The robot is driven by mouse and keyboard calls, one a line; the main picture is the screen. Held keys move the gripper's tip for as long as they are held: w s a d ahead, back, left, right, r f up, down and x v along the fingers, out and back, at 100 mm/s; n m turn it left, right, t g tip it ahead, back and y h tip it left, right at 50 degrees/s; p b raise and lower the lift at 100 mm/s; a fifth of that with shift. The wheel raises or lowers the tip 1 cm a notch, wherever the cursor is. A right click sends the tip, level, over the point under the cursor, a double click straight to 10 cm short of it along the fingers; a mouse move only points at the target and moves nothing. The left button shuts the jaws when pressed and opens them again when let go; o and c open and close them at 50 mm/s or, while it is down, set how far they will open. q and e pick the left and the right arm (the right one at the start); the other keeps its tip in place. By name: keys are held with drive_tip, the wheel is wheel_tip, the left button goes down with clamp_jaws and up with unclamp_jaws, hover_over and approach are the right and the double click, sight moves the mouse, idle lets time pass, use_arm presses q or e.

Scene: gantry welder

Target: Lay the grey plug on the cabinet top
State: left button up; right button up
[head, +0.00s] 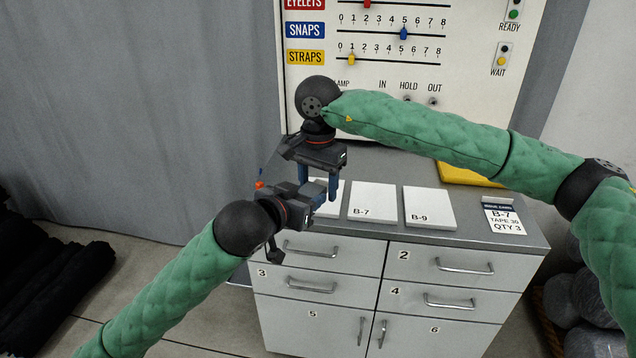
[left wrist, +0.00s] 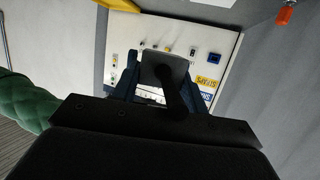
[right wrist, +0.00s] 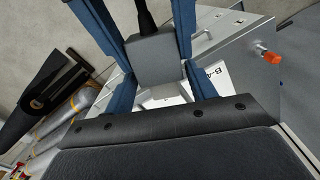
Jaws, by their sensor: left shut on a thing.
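The grey plug shows between the blue fingers of my left gripper in the left wrist view (left wrist: 165,68), with a black cable on it. My left gripper (head: 316,196) is shut on it. The plug also shows between my right gripper's fingers in the right wrist view (right wrist: 155,62). My right gripper (head: 319,188) points down over the same spot, its fingers spread apart around the plug. In the head view the grippers hide the plug. Both grippers are above the left end of the grey cabinet top (head: 470,229).
White cards B-7 (head: 372,203) and B-9 (head: 430,208) lie on the top, with another partly hidden on the left. An order card (head: 503,216) and a yellow item (head: 467,174) are at the right. A control panel (head: 420,70) rises behind.

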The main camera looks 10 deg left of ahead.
drive_tip(key=c, duration=0.7)
use_arm(q)
drive_tip(key=o, duration=1.1)
drive_tip(key=shift+r, duration=0.1)
